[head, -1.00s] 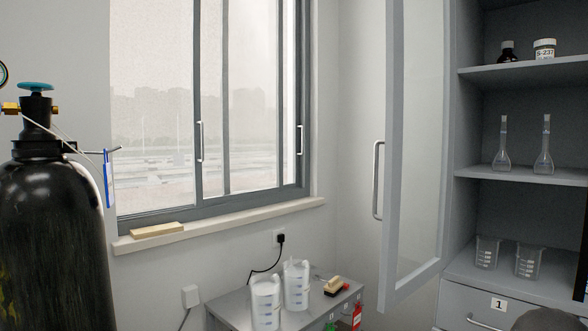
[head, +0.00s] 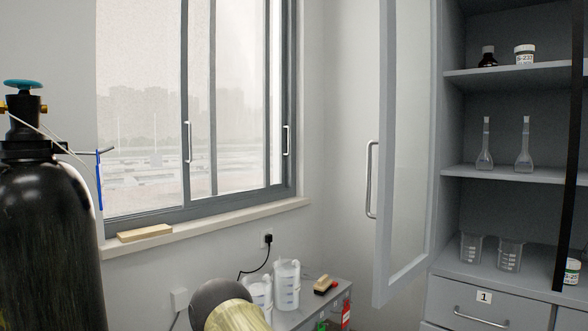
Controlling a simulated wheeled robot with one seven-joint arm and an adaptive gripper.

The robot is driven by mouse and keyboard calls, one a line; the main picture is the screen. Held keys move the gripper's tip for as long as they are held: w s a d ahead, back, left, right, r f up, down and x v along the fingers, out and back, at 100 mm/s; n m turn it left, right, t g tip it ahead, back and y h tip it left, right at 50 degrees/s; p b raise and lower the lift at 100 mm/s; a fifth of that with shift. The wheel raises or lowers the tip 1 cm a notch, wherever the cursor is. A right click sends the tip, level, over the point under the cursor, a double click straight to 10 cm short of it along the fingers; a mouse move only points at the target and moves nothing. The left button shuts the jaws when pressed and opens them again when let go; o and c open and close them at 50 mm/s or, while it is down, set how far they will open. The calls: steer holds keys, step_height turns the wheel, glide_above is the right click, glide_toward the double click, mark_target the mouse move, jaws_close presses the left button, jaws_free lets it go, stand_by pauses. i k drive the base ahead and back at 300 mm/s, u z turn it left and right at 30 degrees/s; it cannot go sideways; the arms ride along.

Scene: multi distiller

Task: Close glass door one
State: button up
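The glass door (head: 410,140) stands swung open at the left side of the grey cabinet (head: 437,265). It has a pale grey frame, a clear pane and a vertical metal handle (head: 371,180) on its left, outer edge. The cabinet's shelves are exposed to the right of the door. No number shows on the door itself; a label "1" (head: 484,297) is on the drawer below the shelves. I cannot make out my gripper in the head view, and nothing is seen touching the door or handle.
Bottles, flasks (head: 523,150) and beakers (head: 510,254) stand on the shelves. A dark upright bar (head: 572,120) crosses the right side. A rounded dark and yellow-green shape (head: 230,308) rises at bottom centre. White jugs (head: 286,285) stand on a low cabinet; a black cylinder (head: 45,240) stands left.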

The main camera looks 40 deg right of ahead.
mark_target(410, 51)
steer(key=u, duration=0.1)
steer(key=k, duration=0.6)
steer(key=z, duration=1)
steer(key=i, duration=0.5)
steer(key=u, duration=0.05)
